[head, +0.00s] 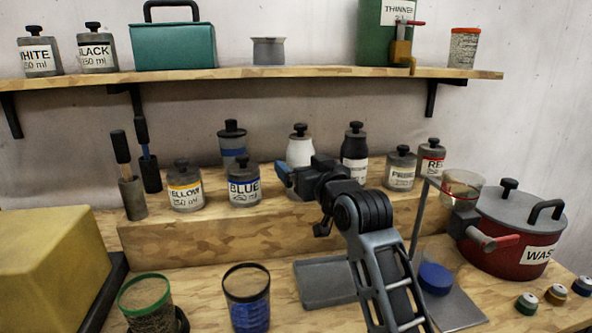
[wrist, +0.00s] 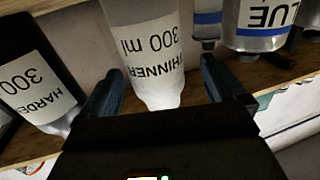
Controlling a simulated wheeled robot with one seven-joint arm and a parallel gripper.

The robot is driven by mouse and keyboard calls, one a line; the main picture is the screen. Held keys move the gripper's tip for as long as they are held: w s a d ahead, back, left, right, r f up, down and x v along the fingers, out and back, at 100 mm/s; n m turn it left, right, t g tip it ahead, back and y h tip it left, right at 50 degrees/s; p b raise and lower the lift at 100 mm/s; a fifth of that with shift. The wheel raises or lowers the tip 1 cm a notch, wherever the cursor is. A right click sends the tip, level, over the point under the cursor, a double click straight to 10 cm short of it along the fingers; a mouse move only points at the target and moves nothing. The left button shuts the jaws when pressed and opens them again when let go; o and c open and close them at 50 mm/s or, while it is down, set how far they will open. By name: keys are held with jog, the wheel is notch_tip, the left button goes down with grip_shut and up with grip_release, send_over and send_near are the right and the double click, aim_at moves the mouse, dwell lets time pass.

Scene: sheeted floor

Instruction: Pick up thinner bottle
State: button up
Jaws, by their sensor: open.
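The thinner bottle (wrist: 152,45) is pale, with a white label reading "THINNER 300 ml" upside down in the wrist view. It stands between the two spread fingers of my gripper (wrist: 162,78), with gaps on both sides. In the head view, a white bottle with a black cap (head: 300,151) stands on the raised wooden step, its lower part hidden behind my gripper (head: 298,178). My gripper is open and holds nothing.
The dark hardener bottle (head: 354,152) stands close to the right of the white bottle. The blue paint jar (head: 244,190) is to its left. Primer (head: 400,172) and red (head: 432,160) jars stand farther right. A red waste pot (head: 508,244) is at the lower right.

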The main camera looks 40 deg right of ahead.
jog(key=x, duration=0.2)
jog(key=p+x, duration=0.1)
jog(key=x, duration=0.1)
jog(key=shift+w+d, duration=0.3)
jog(key=shift+d, duration=0.1)
jog(key=shift+c, duration=0.3)
jog(key=c, duration=1.3)
